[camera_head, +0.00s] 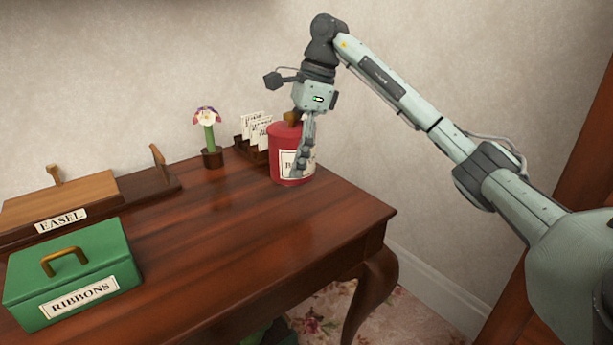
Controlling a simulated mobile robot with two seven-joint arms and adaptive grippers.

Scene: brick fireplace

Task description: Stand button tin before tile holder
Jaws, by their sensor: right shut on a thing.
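The button tin is a red round tin (284,168) with a pale label, partly covered by a gripper finger so that only its first letter shows. It is upright at the right back of the desk, in front of and slightly right of the tile holder (241,149). The tile holder is a dark wooden rack with several white lettered tiles. My right gripper (300,145) comes down from above and is shut on the tin, with one finger against its front right side. I cannot tell whether the tin's base touches the desk. My left gripper is not in view.
A small potted flower (211,158) stands left of the tile holder. A wooden easel box (62,205) and a green ribbons box (72,275) with a handle take up the left. The desk's (270,235) front middle is clear; its right edge drops to the floor.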

